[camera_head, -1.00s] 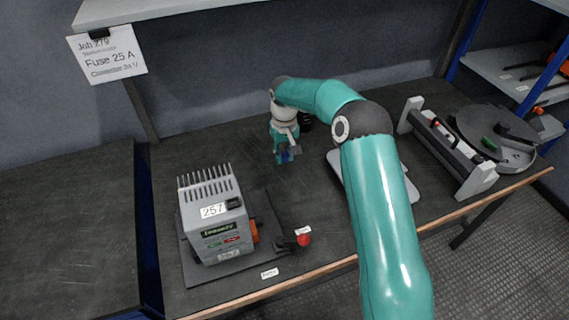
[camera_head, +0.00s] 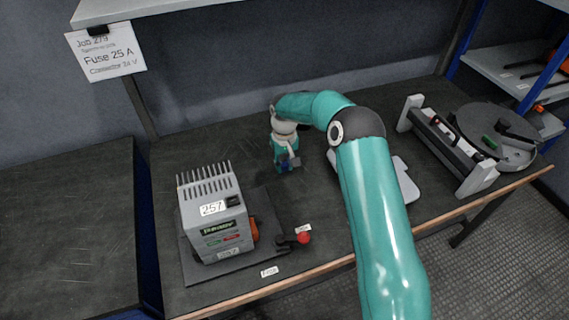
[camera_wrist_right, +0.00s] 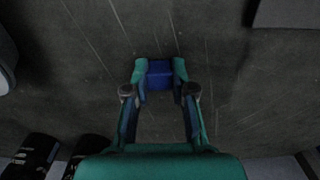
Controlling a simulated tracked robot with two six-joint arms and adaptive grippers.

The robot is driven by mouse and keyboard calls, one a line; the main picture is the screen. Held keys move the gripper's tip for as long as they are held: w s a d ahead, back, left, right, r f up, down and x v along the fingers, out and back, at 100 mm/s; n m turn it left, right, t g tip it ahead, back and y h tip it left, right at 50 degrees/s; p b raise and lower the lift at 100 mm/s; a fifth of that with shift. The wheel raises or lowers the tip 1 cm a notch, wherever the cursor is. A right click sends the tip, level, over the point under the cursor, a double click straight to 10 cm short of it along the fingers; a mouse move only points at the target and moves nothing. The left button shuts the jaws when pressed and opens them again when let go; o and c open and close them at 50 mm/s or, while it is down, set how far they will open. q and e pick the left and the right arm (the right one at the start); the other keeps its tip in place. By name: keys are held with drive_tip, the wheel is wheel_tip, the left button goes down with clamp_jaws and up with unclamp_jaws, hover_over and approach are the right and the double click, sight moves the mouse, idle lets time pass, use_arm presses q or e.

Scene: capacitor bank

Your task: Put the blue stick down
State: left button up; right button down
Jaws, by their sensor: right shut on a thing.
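My right gripper (camera_head: 288,163) points down over the dark worktop, to the right of and behind the grey machine. In the right wrist view my right gripper (camera_wrist_right: 160,72) is shut on the blue stick, with one fingertip on each side. The blue stick (camera_wrist_right: 160,75) shows there as a short blue block between the fingertips. In the head view it is a tiny blue patch, mostly hidden by the fingers. I cannot tell whether the stick touches the worktop. My left gripper is in neither view.
A grey finned machine labelled 257 (camera_head: 213,222) stands on a dark plate, with a red knob (camera_head: 304,238) beside it. Black cylinders (camera_wrist_right: 35,155) lie at the lower left of the wrist view. A grey-framed rack (camera_head: 450,145) stands right. Bare worktop surrounds the gripper.

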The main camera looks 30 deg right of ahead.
sight(285, 164)
drive_tip(key=c, duration=1)
unclamp_jaws()
drive_tip(key=shift+f, duration=0.1)
drive_tip(key=shift+r+p, duration=0.45)
wheel_tip(285, 164, up, 12)
drive_tip(key=shift+r+b, duration=0.15)
drive_tip(key=shift+b, duration=0.15)
drive_tip(key=shift+s, duration=0.1)
